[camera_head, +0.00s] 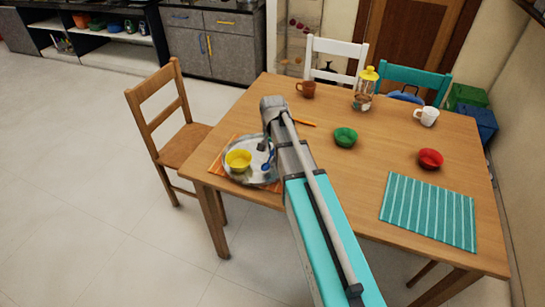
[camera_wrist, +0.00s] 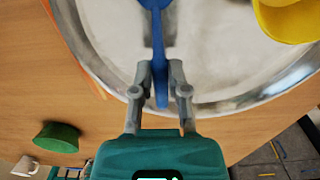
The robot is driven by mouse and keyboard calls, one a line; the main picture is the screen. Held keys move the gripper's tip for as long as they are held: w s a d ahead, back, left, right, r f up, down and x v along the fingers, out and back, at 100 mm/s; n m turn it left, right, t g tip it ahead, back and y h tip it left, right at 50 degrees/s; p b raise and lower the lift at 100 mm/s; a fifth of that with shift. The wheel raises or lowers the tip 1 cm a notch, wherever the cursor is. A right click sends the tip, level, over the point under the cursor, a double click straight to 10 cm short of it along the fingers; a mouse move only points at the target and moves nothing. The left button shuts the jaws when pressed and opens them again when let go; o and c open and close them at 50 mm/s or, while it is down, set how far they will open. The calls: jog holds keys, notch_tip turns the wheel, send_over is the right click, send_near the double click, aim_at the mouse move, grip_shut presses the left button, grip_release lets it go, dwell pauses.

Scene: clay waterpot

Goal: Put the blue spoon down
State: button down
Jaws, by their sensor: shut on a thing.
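The blue spoon (camera_wrist: 158,88) is held by its handle between the fingertips of my gripper (camera_wrist: 158,80) in the wrist view. Its bowl end points away over the silver plate. In the head view a little of the blue spoon (camera_head: 267,165) shows beside my gripper (camera_head: 264,147), over the plate's right part. The plate (camera_head: 240,177) lies on an orange striped mat (camera_head: 214,165); it fills much of the wrist view (camera_wrist: 215,62). I cannot tell whether the spoon touches the plate.
A yellow bowl (camera_head: 238,158) sits on the plate, left of the spoon. A green bowl (camera_head: 345,137), a red bowl (camera_head: 430,158), a brown mug (camera_head: 306,89), a white mug (camera_head: 427,116) and a yellow-topped jar (camera_head: 365,88) stand on the wooden table (camera_head: 350,185).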

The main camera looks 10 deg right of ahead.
jog(key=shift+f+b, duration=0.45)
jog(key=shift+f, duration=0.3)
jog(key=shift+f, duration=0.1)
jog(key=c, duration=0.6)
grip_release()
jog(key=shift+c, duration=0.2)
notch_tip(320, 180, up, 12)
jog(key=p, duration=1.2)
jog(key=shift+s, duration=0.15)
jog(key=s+a+n, duration=0.2)
jog(key=s+n, duration=0.5)
jog(key=s, duration=0.9)
jog(key=shift+s+a, duration=0.15)
jog(key=shift+s, duration=0.05)
